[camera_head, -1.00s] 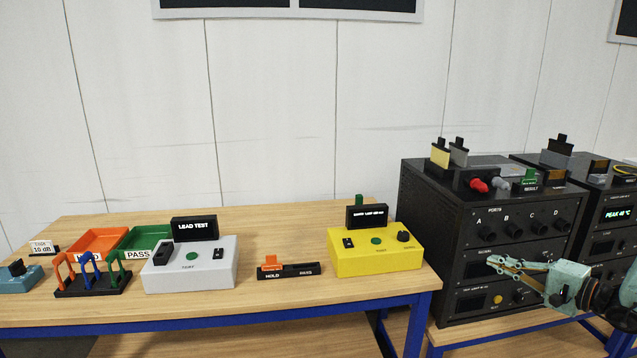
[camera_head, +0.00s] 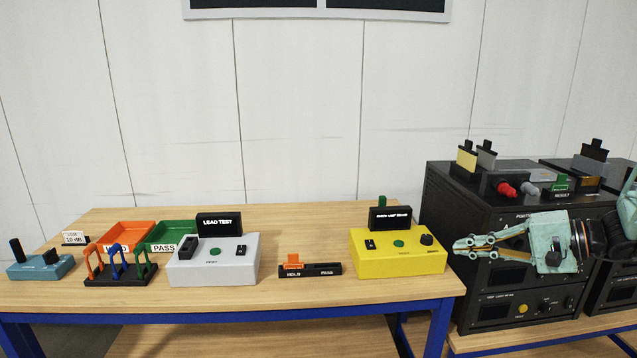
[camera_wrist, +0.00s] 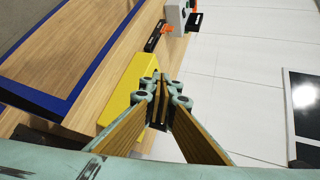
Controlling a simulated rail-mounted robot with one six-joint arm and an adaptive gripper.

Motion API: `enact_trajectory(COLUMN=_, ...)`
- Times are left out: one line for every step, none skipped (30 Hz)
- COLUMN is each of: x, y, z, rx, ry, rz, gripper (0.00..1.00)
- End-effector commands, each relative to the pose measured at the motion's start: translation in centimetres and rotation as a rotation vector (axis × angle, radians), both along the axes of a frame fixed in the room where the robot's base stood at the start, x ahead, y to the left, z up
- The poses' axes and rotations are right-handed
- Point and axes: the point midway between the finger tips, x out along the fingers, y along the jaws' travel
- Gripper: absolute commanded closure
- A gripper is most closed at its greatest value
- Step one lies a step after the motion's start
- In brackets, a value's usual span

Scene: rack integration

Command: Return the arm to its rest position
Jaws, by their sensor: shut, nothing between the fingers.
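My gripper (camera_head: 463,246) is in front of the black rack unit at the right of the head view, pointing left. Its fingers are together with nothing between them. Its tip is just right of the yellow tester box (camera_head: 398,262) in the picture. In the wrist view my gripper (camera_wrist: 160,88) shows with its fingertips meeting at the middle. The yellow box (camera_wrist: 128,92) lies behind and to the left of them there. I cannot tell the exact gap between gripper and rack.
The black rack (camera_head: 490,300) stands at the right, with parts on top. The wooden table (camera_head: 330,295) holds a grey lead tester (camera_head: 213,265), a HOLD slider (camera_head: 310,270), orange (camera_head: 128,233) and green (camera_head: 175,235) trays, colored leads (camera_head: 120,275) and a teal device (camera_head: 40,267). Space above the table is clear.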

Motion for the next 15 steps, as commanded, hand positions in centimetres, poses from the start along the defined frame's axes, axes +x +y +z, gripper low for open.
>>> enact_trajectory(x=-0.5, y=1.1, z=0.6, rx=-0.013, ry=0.006, rz=0.020, gripper=1.00)
enact_trajectory(x=-0.9, y=1.7, z=0.9, rx=-0.020, ry=0.013, rz=0.031, gripper=1.00)
enact_trajectory(x=-1.4, y=2.5, z=1.3, rx=-0.030, ry=0.021, rz=0.045, gripper=1.00)
enact_trajectory(x=-1.8, y=3.1, z=1.5, rx=-0.037, ry=0.026, rz=0.056, gripper=1.00)
enact_trajectory(x=-2.2, y=3.7, z=1.8, rx=-0.045, ry=0.031, rz=0.068, gripper=1.00)
enact_trajectory(x=-2.7, y=4.4, z=2.1, rx=-0.054, ry=0.040, rz=0.081, gripper=1.00)
enact_trajectory(x=-3.1, y=5.0, z=2.3, rx=-0.062, ry=0.046, rz=0.092, gripper=1.00)
enact_trajectory(x=-3.5, y=5.5, z=2.6, rx=-0.070, ry=0.051, rz=0.101, gripper=1.00)
enact_trajectory(x=-4.1, y=6.3, z=2.9, rx=-0.081, ry=0.060, rz=0.115, gripper=1.00)
enact_trajectory(x=-4.5, y=6.8, z=3.1, rx=-0.089, ry=0.066, rz=0.125, gripper=1.00)
enact_trajectory(x=-4.9, y=7.3, z=3.3, rx=-0.098, ry=0.069, rz=0.135, gripper=1.00)
enact_trajectory(x=-5.5, y=7.9, z=3.6, rx=-0.109, ry=0.077, rz=0.148, gripper=1.00)
enact_trajectory(x=-5.9, y=8.4, z=3.8, rx=-0.118, ry=0.083, rz=0.157, gripper=1.00)
enact_trajectory(x=-6.4, y=8.9, z=4.0, rx=-0.126, ry=0.088, rz=0.168, gripper=1.00)
enact_trajectory(x=-7.0, y=9.6, z=4.3, rx=-0.138, ry=0.095, rz=0.180, gripper=1.00)
